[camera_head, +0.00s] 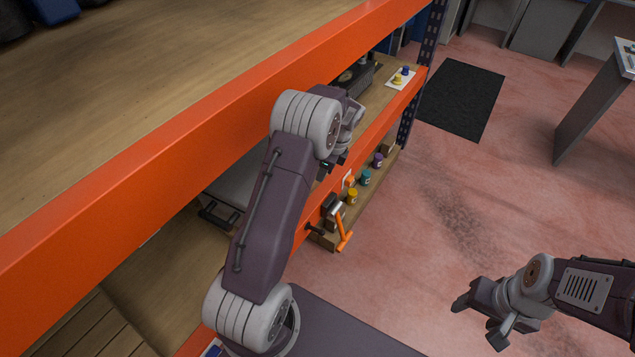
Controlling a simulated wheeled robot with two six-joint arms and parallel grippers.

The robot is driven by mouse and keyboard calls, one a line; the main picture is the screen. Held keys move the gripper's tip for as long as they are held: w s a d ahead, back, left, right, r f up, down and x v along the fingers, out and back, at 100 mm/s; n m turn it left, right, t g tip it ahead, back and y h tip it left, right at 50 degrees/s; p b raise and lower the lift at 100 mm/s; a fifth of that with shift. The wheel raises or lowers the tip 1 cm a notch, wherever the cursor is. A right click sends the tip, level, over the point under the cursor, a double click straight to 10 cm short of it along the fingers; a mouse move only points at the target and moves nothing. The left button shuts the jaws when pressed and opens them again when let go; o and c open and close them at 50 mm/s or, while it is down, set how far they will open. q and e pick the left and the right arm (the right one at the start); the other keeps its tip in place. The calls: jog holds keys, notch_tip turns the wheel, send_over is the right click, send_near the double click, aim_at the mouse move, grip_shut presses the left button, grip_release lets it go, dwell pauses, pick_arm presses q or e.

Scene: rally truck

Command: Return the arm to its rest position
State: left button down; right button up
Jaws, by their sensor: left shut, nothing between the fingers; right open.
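My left arm (268,215) rises in the middle of the view and reaches to the orange-edged shelving. Its gripper (340,160) is shut and empty beside the orange beam of the lower shelf. The white wrist joint hides part of this gripper. My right gripper (478,324) is at the lower right, over the pink floor. Its two fingers are spread apart, with nothing between them.
An upper wooden shelf (150,70) with an orange beam (120,190) fills the left. Several small jars (365,177) stand below. A black mat (460,97) lies on the open floor (520,190).

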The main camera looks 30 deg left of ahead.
pick_arm(q)
jog(key=shift+w+d+r, duration=0.15)
jog(key=shift+d+r, duration=0.15)
jog(key=shift+r, duration=0.1)
jog(key=s+d+r+t, duration=0.1)
jog(key=s+d+r, duration=0.45)
jog(key=r, duration=0.25)
jog(key=s+d+f+n+h, duration=0.1)
jog(key=s+d+f+n, duration=0.1)
jog(key=s+n, duration=0.5)
jog(key=s+d+f+n+h, duration=0.2)
jog(key=s+d+f+n, duration=0.1)
jog(key=s+n, duration=0.5)
jog(key=shift+s+d+n+t, duration=0.15)
jog(key=shift+d+n+t, duration=0.15)
jog(key=shift+d+n, duration=0.35)
jog(key=shift+a, duration=0.1)
